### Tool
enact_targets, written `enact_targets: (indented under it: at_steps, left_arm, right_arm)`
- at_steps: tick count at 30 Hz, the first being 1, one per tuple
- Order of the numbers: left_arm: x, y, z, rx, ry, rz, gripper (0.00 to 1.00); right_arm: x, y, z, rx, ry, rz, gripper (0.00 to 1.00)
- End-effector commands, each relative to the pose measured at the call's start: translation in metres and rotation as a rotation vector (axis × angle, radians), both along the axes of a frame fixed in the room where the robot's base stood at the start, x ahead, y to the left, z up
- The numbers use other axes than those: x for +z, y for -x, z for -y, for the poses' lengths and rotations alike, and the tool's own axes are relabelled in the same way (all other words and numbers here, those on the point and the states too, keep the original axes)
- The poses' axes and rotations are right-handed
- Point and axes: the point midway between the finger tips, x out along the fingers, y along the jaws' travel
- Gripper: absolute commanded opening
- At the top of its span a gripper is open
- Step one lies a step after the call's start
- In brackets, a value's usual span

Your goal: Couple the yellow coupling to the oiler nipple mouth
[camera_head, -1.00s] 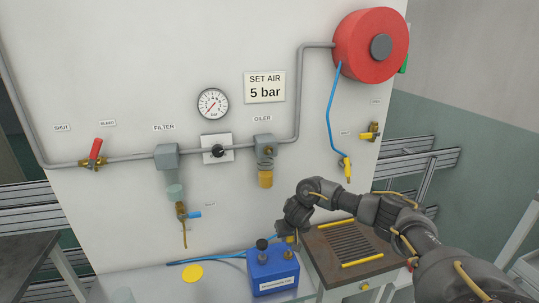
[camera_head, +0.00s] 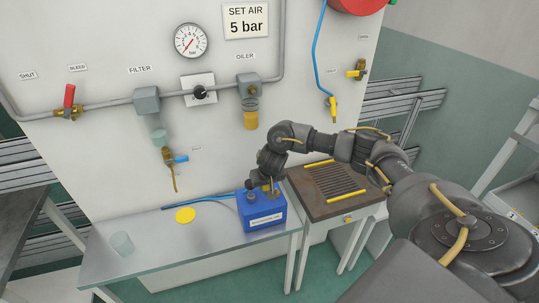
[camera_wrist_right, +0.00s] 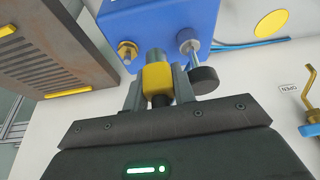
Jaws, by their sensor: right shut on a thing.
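My right gripper (camera_head: 268,184) is low over a blue box (camera_head: 262,214) on the bench. In the right wrist view my right gripper (camera_wrist_right: 156,88) is shut on a yellow coupling (camera_wrist_right: 157,78) with a grey metal end. That end lies over the edge of the blue box (camera_wrist_right: 165,25) in the picture; I cannot tell whether they touch. A brass nipple (camera_wrist_right: 127,50) stands on the box, left of and apart from the coupling. The wall unit labelled OILER (camera_head: 247,93) has a yellow bowl. My left gripper is not in view.
A post with a black knob (camera_wrist_right: 204,80) stands close right of my gripper. A yellow disc (camera_head: 185,216) and blue hose (camera_head: 205,203) lie left of the box. A slatted dark table (camera_head: 312,207) stands right. Another yellow fitting (camera_head: 333,108) hangs on a blue hose.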

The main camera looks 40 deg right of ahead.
Motion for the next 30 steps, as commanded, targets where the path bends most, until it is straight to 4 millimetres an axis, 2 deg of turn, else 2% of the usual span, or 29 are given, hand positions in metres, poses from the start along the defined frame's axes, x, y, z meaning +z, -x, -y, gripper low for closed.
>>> enact_targets:
  at_steps: [1, 3, 8, 10, 13, 15, 18, 21, 25, 26, 30]
  left_arm:
    - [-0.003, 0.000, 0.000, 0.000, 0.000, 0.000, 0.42]
    - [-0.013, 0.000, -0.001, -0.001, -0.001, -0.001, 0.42]
    - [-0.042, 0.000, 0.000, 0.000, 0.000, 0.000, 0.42]
    - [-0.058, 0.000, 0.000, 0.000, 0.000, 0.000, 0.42]
    - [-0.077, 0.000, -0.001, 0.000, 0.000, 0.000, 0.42]
    - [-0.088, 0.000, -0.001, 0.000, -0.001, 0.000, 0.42]
    - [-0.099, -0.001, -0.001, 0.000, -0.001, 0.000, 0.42]
    - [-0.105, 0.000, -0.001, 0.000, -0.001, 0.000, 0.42]
    - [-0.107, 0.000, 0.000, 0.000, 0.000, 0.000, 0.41]
    - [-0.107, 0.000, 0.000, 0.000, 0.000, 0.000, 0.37]
    - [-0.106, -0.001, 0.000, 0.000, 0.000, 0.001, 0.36]
  right_arm:
    - [0.000, 0.005, -0.021, 0.023, 0.001, 0.003, 0.00]
    - [0.005, 0.006, -0.049, 0.087, -0.001, 0.008, 0.00]
    - [0.029, 0.012, -0.110, 0.283, 0.004, 0.012, 0.00]
    - [0.039, 0.025, -0.137, 0.394, 0.008, 0.011, 0.00]
    - [0.047, 0.056, -0.164, 0.542, 0.008, 0.006, 0.00]
    - [0.050, 0.079, -0.174, 0.626, 0.007, 0.005, 0.00]
    - [0.050, 0.107, -0.178, 0.712, 0.005, 0.002, 0.00]
    - [0.050, 0.127, -0.178, 0.767, 0.004, 0.001, 0.00]
    - [0.050, 0.140, -0.177, 0.799, 0.001, 0.001, 0.00]
    - [0.050, 0.142, -0.177, 0.803, 0.001, 0.001, 0.00]
    - [0.051, 0.143, -0.177, 0.806, 0.000, 0.000, 0.00]
